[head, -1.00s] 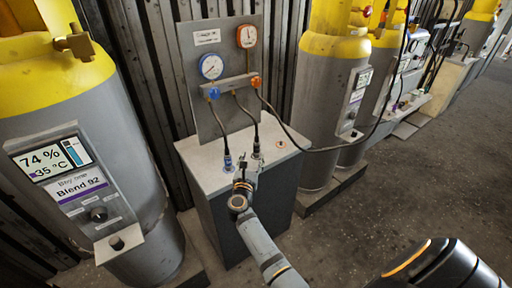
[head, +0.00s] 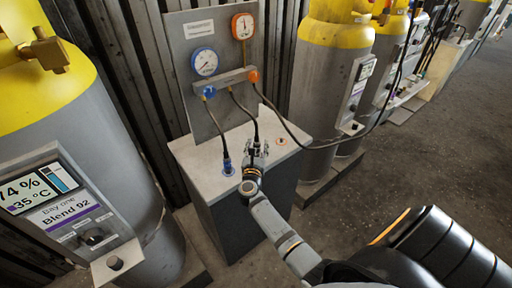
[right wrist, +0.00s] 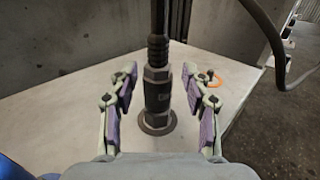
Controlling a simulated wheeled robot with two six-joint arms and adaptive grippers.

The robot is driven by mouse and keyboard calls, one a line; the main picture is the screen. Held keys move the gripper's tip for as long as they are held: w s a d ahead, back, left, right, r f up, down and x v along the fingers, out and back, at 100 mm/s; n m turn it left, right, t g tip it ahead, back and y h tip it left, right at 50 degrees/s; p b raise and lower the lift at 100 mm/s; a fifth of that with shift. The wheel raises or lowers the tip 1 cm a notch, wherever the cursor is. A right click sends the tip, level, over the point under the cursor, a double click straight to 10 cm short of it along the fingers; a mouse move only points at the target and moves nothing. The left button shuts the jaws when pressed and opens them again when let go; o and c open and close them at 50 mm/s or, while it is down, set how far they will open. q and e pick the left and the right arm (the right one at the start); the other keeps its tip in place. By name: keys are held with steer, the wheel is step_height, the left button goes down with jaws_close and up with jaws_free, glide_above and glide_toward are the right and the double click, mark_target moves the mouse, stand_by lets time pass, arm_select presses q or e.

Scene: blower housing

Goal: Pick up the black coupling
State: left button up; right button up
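The black coupling (right wrist: 157,92) stands upright on the pale top of the cabinet (right wrist: 60,95), with a black hose rising from it. In the head view it (head: 256,139) is partly hidden by my gripper. My right gripper (right wrist: 159,75) is open, with one purple-padded finger on each side of the coupling. Gaps show between the coupling and both fingers, so it is not gripped. In the head view the right gripper (head: 257,154) is low over the cabinet top, at the coupling. My left gripper is not in view.
A blue-collared coupling (head: 227,163) stands to the left on the cabinet top, and an orange ring (head: 281,141) lies to the right. A gauge panel (head: 200,100) rises behind, with hoses hanging from its manifold (head: 225,82). A large cylinder (head: 90,140) stands at left.

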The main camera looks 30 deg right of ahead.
steer(key=shift+w+f, duration=0.1)
steer(key=shift+c, duration=1.2)
steer(key=shift+w+f, duration=0.15)
steer(key=shift+c, duration=1.2)
jaws_close()
steer(key=shift+r, duration=0.25)
step_height(320, 180, up, 10)
steer(key=shift+f+p, duration=0.2)
steer(key=shift+p, duration=1)
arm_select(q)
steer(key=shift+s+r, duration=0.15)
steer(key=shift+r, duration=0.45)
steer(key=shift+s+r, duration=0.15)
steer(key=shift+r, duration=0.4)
